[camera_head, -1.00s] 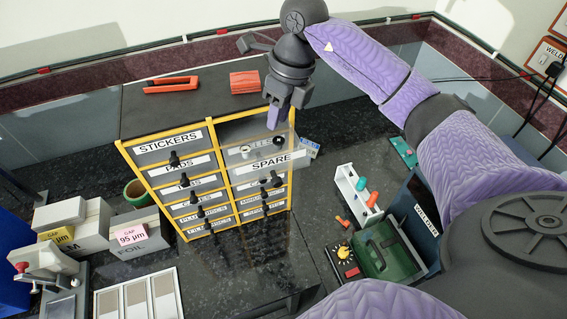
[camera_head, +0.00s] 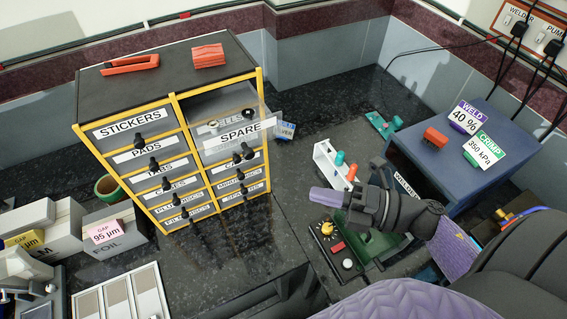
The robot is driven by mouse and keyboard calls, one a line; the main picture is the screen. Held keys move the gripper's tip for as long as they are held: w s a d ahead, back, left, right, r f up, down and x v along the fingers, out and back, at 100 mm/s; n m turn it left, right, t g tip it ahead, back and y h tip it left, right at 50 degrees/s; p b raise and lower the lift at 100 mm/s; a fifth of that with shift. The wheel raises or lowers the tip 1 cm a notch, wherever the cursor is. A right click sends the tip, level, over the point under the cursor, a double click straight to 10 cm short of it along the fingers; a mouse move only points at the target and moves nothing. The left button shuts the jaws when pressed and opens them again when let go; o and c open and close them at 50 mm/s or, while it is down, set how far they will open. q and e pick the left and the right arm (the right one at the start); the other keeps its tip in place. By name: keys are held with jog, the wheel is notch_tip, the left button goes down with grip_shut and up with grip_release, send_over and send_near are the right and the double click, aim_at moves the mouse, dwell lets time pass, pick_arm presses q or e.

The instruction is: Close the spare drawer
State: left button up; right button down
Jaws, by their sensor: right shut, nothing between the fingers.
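The spare drawer (camera_head: 240,134) is in the right column of the black cabinet with yellow edges (camera_head: 168,98). Its SPARE label reaches past the cabinet's right edge, so the drawer stands out from the cabinet front. A dark knob is on its front. Just above is the clear-fronted CELLS drawer (camera_head: 210,110), with its label partly covered. My right gripper (camera_head: 318,197), with purple fingertips, is shut and empty. It is to the right of and below the spare drawer, apart from it, over the bench near the green device. My left gripper is not in view.
A white rack (camera_head: 325,160) with coloured pieces and a green device (camera_head: 372,246) are near my right gripper. A blue welder box (camera_head: 455,150) stands at the right. Orange items (camera_head: 208,56) lie on the cabinet top.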

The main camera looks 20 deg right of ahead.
pick_arm(q)
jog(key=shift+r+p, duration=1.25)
jog(key=shift+p, duration=0.05)
pick_arm(e)
jog(key=w+a, duration=0.6)
jog(key=w, duration=0.4)
jog(key=shift+w+a+f+m+t+h, duration=0.2)
jog(key=shift+a+m+t+h, duration=0.1)
jog(key=shift+m, duration=0.1)
jog(key=shift+d, duration=0.1)
